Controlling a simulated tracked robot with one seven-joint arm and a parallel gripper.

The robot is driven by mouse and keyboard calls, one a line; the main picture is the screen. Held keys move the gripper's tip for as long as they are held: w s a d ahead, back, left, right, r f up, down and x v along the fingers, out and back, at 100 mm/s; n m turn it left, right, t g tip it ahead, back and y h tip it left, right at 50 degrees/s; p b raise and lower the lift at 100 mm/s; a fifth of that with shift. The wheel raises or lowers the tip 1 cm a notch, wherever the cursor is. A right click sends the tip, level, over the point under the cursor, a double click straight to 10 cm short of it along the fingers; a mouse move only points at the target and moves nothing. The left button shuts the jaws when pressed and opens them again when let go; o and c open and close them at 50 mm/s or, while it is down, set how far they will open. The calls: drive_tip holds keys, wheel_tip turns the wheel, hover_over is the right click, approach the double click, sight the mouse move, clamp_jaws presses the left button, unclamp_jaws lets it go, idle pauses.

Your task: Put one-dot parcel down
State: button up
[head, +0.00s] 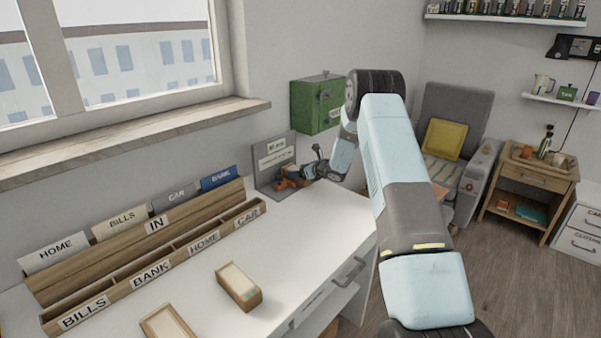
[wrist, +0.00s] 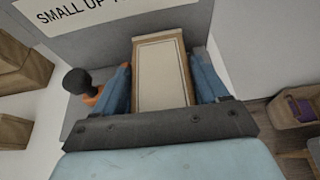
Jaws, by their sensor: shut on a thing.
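My gripper (wrist: 161,78) has its blue fingers on both sides of a brown parcel (wrist: 160,72) with a pale top panel. No dots can be made out on its visible face. The parcel is in front of a grey board (wrist: 95,32) whose sign starts "SMALL UP". I cannot tell whether the parcel touches the surface below. In the head view my gripper (head: 318,168) is at the desk's far end, beside the grey board (head: 268,172), and the parcel is hard to make out. An orange item with a dark round top (wrist: 82,84) sits close to the left finger.
Two other parcels lie on the white desk, one near the middle (head: 239,286) and one at the front edge (head: 168,323). Wooden sorters (head: 150,250) labelled BILLS, BANK, HOME and CAR line the window side. A green box (head: 316,103) hangs on the wall above the far end.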

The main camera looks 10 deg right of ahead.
drive_tip(key=o, duration=1.3)
